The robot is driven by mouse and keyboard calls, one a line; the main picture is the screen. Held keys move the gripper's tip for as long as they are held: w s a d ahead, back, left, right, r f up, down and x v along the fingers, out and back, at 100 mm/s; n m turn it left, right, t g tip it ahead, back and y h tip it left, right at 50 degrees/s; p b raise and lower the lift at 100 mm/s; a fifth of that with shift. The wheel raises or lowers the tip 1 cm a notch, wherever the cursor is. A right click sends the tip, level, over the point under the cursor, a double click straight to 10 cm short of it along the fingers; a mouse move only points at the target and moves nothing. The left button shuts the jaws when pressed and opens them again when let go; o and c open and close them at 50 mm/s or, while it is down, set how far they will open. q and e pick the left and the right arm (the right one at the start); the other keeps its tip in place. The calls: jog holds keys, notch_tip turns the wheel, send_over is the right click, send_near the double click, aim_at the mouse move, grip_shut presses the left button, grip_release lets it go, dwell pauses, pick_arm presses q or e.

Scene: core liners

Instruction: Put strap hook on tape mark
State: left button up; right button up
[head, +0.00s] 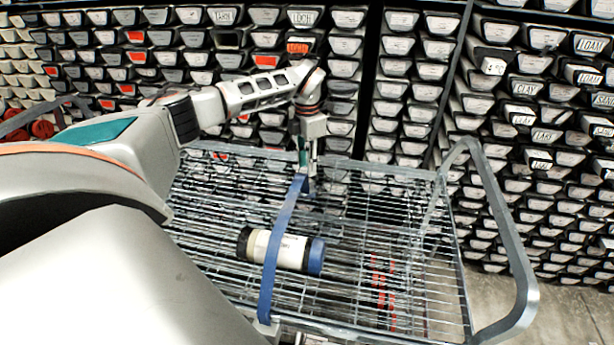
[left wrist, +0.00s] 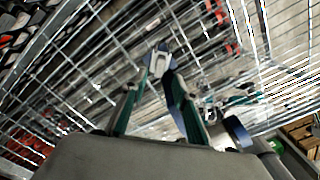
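A blue strap (head: 284,232) runs across a white core tube (head: 282,250) on a wire cart, from the near rim up to my left gripper (head: 308,172). In the left wrist view, a pale grey hook (left wrist: 159,62) sits at the tips of my left gripper (left wrist: 152,80), with blue strap trailing beside one finger. The fingers are drawn in around the hook and seem shut on it; the exact contact is small and blurred. The gripper is at the cart's far side. I cannot make out the tape mark for sure. My right gripper is not in view.
The wire cart (head: 350,265) has a tall grey handle (head: 508,240) at its right end. Red marks (head: 385,290) show among its wires. Racks of labelled core trays (head: 410,85) stand close behind it. Floor (head: 575,315) is bare at the lower right.

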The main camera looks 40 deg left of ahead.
aim_at(307, 181)
pick_arm(q)
notch_tip(307, 181, up, 5)
dwell(0.3)
dwell(0.5)
